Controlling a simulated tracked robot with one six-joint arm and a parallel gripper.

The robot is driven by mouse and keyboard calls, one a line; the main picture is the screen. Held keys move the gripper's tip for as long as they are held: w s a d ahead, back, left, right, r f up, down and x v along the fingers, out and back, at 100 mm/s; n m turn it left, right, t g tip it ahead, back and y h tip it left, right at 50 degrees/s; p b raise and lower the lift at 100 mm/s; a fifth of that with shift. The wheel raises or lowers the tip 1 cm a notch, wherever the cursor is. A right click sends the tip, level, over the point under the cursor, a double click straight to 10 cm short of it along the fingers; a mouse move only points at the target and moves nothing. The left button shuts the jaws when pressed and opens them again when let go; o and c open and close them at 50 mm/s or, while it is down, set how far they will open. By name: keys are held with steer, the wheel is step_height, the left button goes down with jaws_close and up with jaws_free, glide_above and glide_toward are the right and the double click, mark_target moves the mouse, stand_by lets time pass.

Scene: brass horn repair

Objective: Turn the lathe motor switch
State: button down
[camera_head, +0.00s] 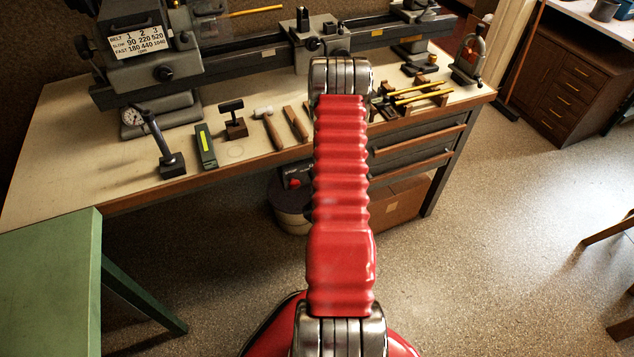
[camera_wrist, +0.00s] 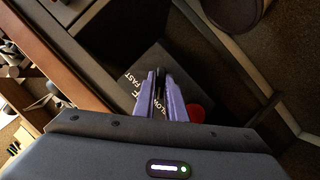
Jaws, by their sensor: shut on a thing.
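The lathe motor switch is a dark box (camera_wrist: 138,66) with white lettering, FAST and a partly covered SLOW, and a red button (camera_wrist: 195,112) beside my fingers. In the head view the switch box (camera_head: 297,176) shows below the bench's front edge, partly behind my red arm. My gripper (camera_wrist: 159,78) has its two bluish fingers close together at the face of the box. They are shut on the narrow dark switch handle (camera_wrist: 158,88) between the words. Most of the handle is hidden by the fingers. In the head view my gripper is hidden.
The lathe (camera_head: 250,55) stands on the bench (camera_head: 70,150), with several hand tools along its front. Under the bench are a round container (camera_head: 291,212) and a cardboard box (camera_head: 402,208). A green table (camera_head: 50,265) stands at left. The floor at right is mostly clear.

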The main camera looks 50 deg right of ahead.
steer(key=shift+w+a+f, duration=0.15)
steer(key=shift+a, duration=0.05)
stand_by(0.3)
steer(key=c, duration=2)
jaws_free()
steer(key=shift+c, duration=0.2)
steer(key=shift+o, duration=1.2)
steer(key=shift+d, duration=0.1)
steer(key=v, duration=0.7)
steer(key=shift+a, duration=0.25)
